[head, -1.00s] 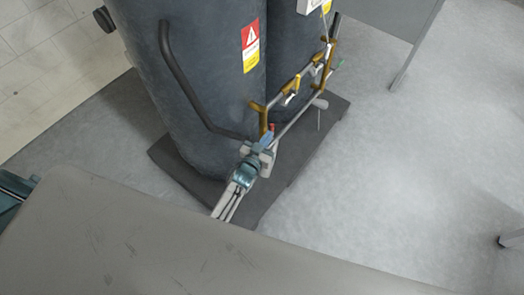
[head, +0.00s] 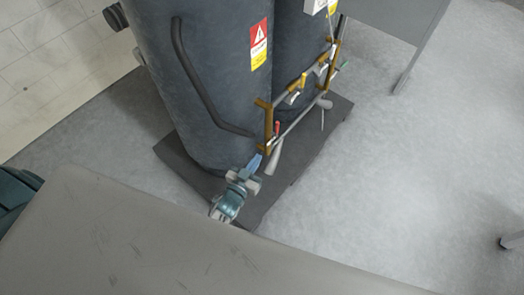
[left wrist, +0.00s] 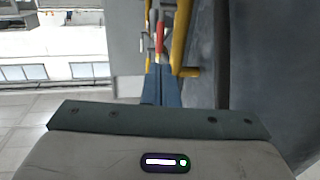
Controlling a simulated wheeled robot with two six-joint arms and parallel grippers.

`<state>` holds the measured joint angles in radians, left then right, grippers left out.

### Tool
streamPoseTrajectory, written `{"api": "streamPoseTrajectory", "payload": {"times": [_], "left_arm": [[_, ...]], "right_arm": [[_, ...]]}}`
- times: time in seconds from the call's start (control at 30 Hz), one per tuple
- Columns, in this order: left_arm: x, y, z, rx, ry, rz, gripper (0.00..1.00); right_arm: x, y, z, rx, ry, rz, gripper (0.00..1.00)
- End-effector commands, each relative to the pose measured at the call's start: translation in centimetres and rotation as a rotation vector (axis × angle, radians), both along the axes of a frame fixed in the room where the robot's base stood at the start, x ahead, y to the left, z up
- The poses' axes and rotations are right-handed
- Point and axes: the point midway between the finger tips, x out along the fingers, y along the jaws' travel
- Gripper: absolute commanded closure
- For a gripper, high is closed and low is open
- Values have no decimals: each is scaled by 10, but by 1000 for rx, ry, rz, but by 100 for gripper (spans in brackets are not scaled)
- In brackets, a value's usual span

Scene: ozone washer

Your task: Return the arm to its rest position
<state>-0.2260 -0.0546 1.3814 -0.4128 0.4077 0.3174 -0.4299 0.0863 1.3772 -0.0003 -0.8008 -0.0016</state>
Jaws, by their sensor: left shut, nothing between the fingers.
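My left gripper (head: 256,163) is in the head view, just in front of the lower end of the pipe frame on the dark tanks. Its blue fingers are closed together with nothing between them. In the left wrist view the shut fingers (left wrist: 161,85) point at the pipework. A small red-handled valve (head: 277,129) sits on the lower pipe, just beyond the fingertips; its red part also shows in the left wrist view (left wrist: 160,35). The gripper appears apart from it. My right gripper is not in view.
Two dark grey tanks (head: 215,100) stand on a dark base plate (head: 285,185). A yellow and grey pipe frame (head: 268,125) runs along their front. A grey panel (head: 400,18) stands at the upper right.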

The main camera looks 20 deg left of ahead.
Motion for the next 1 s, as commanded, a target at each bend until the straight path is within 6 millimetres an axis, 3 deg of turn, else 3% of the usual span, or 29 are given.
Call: {"api": "streamPoseTrajectory", "payload": {"times": [0.13, 0.4, 0.5, 0.57, 0.67, 0.8, 0.9, 1.0], "left_arm": [[-11, 2, 0, 0, -1, 0, 100], [-13, 2, 0, 0, 1, 0, 100], [-18, 6, -13, 7, 43, 11, 100], [-26, 12, -31, 16, 108, 28, 100], [-52, 30, -79, 45, 282, 68, 100], [-116, 60, -159, 97, 600, 122, 100], [-174, 80, -206, 130, 825, 147, 100], [-234, 97, -241, 157, 1035, 159, 100]], "right_arm": [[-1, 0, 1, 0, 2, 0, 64], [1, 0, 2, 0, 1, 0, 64], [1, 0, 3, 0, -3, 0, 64], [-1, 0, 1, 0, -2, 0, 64], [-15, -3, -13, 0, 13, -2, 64], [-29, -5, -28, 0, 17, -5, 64], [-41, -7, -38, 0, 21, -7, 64], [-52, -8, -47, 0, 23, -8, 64]]}}
